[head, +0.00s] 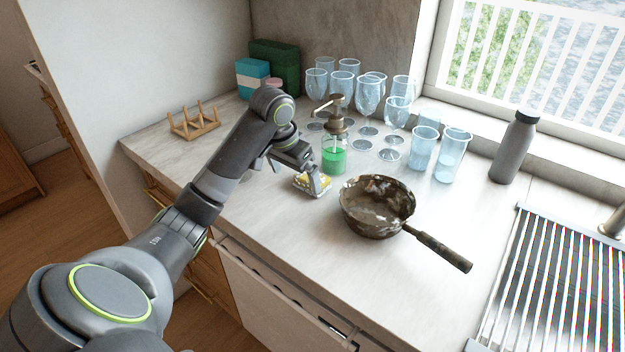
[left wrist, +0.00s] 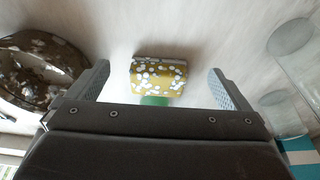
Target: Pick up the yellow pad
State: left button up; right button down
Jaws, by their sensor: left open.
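The yellow pad (head: 313,184) lies on the countertop between the soap bottle and the pan. In the left wrist view the two open fingers of my left gripper (left wrist: 158,88) stand on either side of the pad, with a gap on each side. My right gripper is not in view.
A dirty pan (head: 377,206) stands close to the right of the pad, its handle pointing front right. A green soap bottle (head: 334,158) stands just behind. Several glasses (head: 368,97), a grey bottle (head: 512,150), a wooden rack (head: 194,122) and a drying rack (head: 555,285) surround the counter. The front right counter is clear.

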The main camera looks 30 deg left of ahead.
aim_at(307, 179)
pick_arm(q)
jog(key=w, duration=0.4)
jog(key=shift+d, duration=0.15)
jog(key=shift+w, duration=0.3)
jog(key=p+x, duration=0.1)
jog(key=x, duration=0.4)
jog(key=shift+w, duration=0.1)
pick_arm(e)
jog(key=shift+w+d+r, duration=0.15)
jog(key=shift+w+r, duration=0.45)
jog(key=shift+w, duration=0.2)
pick_arm(q)
jog(key=shift+c, duration=0.4)
jog(key=c, duration=0.9)
